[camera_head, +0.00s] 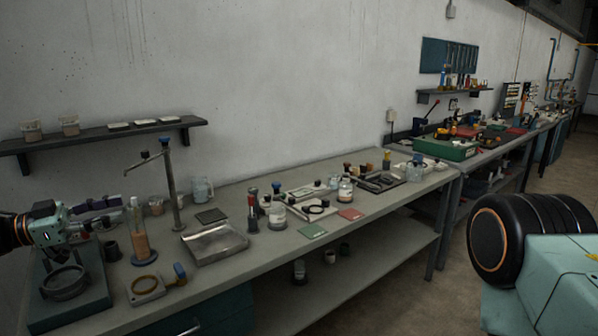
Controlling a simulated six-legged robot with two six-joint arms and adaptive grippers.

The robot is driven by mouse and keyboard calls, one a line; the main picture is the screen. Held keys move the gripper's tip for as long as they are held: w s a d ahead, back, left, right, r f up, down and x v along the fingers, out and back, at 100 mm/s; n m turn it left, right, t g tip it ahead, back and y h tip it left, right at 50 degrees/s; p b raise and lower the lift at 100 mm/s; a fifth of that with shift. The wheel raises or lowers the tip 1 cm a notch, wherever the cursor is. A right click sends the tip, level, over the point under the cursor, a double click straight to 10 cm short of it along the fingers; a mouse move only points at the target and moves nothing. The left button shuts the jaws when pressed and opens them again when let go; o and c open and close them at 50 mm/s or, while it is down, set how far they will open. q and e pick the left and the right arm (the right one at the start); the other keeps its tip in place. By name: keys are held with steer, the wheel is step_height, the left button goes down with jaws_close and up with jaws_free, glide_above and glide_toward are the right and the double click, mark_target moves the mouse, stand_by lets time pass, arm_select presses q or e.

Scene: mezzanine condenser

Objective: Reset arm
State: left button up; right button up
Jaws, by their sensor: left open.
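My left gripper (104,214) reaches in from the left edge, above the left end of the long grey workbench (375,225). Its dark fingers point right and are open, and I see nothing held between them. Below it is a dark green stand (90,300) with a round black ring (64,283). A clear cylinder with orange-brown contents (140,240) stands just right of the fingers; I cannot tell whether they touch. My right gripper is out of view.
A metal tray (215,244) and a tall metal post (174,190) stand right of the cylinder. Several bottles and small tools crowd the bench middle. A wall shelf (100,133) hangs above left. A green bin (444,149) sits on the farther bench. Floor (550,185) shows at right.

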arm_select(q)
steer(key=w+d+f+n+t+y+b, duration=0.1)
steer(key=d+f+n+t+y+b, duration=0.15)
steer(key=f+n+y, duration=0.65)
steer(key=w+d+f+n+t+y+b, duration=0.1)
steer(key=d+f+n+t+y, duration=0.2)
steer(key=f, duration=1.2)
steer(key=s+d+f+n+g+y+b, duration=0.1)
steer(key=s+d+f+g+b, duration=0.15)
steer(key=s+f, duration=0.4)
steer(key=s+d+f+n+g+b, duration=0.1)
steer(key=s+d+f+g, duration=0.15)
steer(key=s+f, duration=0.4)
steer(key=s+d+f+g+y+b, duration=0.1)
steer(key=s+f, duration=0.4)
steer(key=s, duration=0.6)
steer(key=s+d+f+g+y+b, duration=0.1)
steer(key=s+d+f+g+b, duration=0.2)
steer(key=s, duration=0.8)
steer(key=s+d+f+g+y+b, duration=0.1)
steer(key=s+d+f+g+b, duration=0.1)
steer(key=s+f+g+b, duration=0.3)
steer(key=s+f+b, duration=0.1)
steer(key=s+f, duration=0.3)
steer(key=s, duration=0.2)
steer(key=shift+s, duration=0.2)
steer(key=shift+r+g, duration=0.15)
steer(key=shift+g, duration=0.1)
